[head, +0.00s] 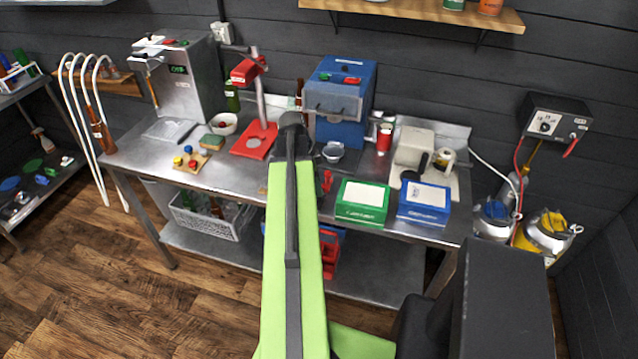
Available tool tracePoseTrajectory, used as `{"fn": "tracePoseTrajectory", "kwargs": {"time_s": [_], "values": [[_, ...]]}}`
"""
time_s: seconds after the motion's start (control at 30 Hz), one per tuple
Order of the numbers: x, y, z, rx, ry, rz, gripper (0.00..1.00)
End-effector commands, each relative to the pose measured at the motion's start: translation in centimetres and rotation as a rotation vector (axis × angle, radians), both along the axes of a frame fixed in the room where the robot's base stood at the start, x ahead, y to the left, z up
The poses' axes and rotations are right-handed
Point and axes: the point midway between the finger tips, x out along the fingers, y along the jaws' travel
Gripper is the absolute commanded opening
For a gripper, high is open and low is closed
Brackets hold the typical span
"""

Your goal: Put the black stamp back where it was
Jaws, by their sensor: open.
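No object is clearly readable as the black stamp. A small black upright piece (424,163) stands on the pale machine at the right of the steel bench, beside a yellowish roll; it may be the stamp, but it is too small to tell. A dark, slim object (187,133) lies on the bench at the left; its kind is unclear. My gripper (291,120) is over the middle of the bench, between the red lever press and the blue mill. It is open, with nothing visible in it. My arm hides the bench strip beneath it.
The steel bench (240,178) is crowded. A red press (253,140) stands left of my gripper, a blue mill (345,130) and metal bowl (333,152) right. Green (363,205) and blue (424,206) boxes line the front edge. A wall shelf (420,12) overhangs behind.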

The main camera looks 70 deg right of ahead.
Motion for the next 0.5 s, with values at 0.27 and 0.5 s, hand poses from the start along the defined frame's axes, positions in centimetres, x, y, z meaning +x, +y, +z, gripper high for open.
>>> {"fn": "tracePoseTrajectory", "kwargs": {"time_s": [0.27,0.5], "values": [[1.5,0.8,7.2,0.0,0.0,0.0,0.46],[2.0,1.1,8.5,0.0,0.0,0.0,0.46]]}}
